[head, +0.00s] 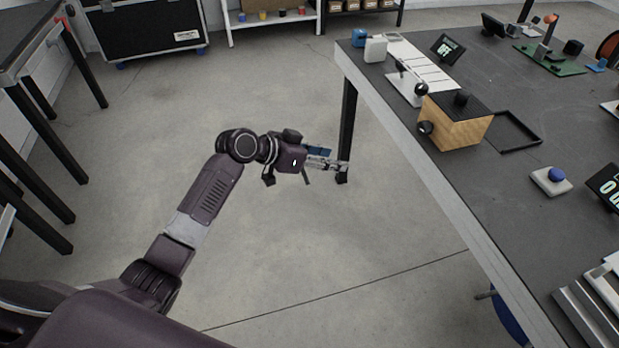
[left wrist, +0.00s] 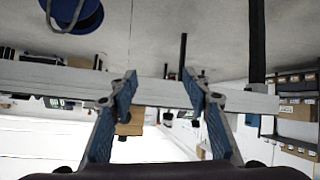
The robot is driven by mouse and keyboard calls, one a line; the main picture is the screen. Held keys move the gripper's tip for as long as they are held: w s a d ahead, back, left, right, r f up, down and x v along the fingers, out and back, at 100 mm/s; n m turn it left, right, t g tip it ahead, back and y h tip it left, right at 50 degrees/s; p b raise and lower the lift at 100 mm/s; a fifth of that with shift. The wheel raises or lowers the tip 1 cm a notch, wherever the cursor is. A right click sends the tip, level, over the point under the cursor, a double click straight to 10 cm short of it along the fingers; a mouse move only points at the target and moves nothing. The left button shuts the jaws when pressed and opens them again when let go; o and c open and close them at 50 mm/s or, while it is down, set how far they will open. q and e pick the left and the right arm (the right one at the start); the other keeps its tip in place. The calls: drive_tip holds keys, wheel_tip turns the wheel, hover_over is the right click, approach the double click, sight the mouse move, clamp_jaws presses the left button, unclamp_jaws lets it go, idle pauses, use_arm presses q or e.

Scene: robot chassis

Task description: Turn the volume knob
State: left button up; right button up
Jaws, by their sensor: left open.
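A wooden box (head: 458,121) with a black top stands on the dark workbench. A round black knob (head: 425,128) sticks out of its left face and another black knob (head: 461,98) sits on top. I cannot tell which is the volume knob. My left gripper (head: 338,164) is open and empty, left of the bench edge and apart from the box. In the left wrist view, its blue-padded fingers (left wrist: 158,82) are spread. The tan box (left wrist: 131,128) shows small and partly hidden beyond the left finger. My right gripper is out of view.
The workbench edge (head: 430,190) lies between my left gripper and the box. A black frame (head: 515,130), a blue button on a white base (head: 552,180) and a small display reading OFF (head: 447,48) are near the box. The floor around my left arm is clear.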

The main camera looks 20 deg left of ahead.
use_arm(q)
drive_tip(key=s+a+f+n+y+p, duration=0.2)
drive_tip(key=a+f, duration=0.1)
drive_tip(key=f, duration=0.5)
drive_tip(key=shift+a+p, duration=0.15)
drive_tip(key=shift+p, duration=0.2)
drive_tip(key=shift+w, duration=0.1)
